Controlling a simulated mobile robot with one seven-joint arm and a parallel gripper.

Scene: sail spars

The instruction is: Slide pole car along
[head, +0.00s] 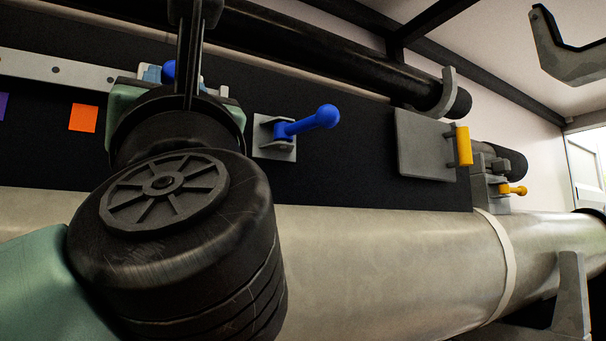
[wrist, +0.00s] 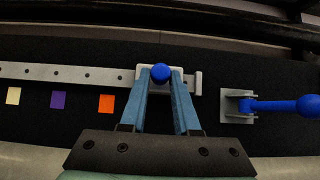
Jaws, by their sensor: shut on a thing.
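The pole car (wrist: 189,84) is a small pale grey block with a round blue knob (wrist: 160,73). It sits on a straight grey rail (wrist: 60,74) with holes, close to the rail's right end in the wrist view. My gripper (wrist: 161,82) is shut on the blue knob, with one blue finger on each side of it. In the head view the knob (head: 168,70) shows only partly, behind my dark arm, which hides most of the car. The rail (head: 50,68) runs off to the left there.
Cream (wrist: 13,95), purple (wrist: 58,100) and orange (wrist: 106,103) patches lie below the rail on the dark panel. A blue lever (head: 310,121) stands right of the car. A black pole (head: 330,62) runs above, and a thick pale tube (head: 400,265) lies below.

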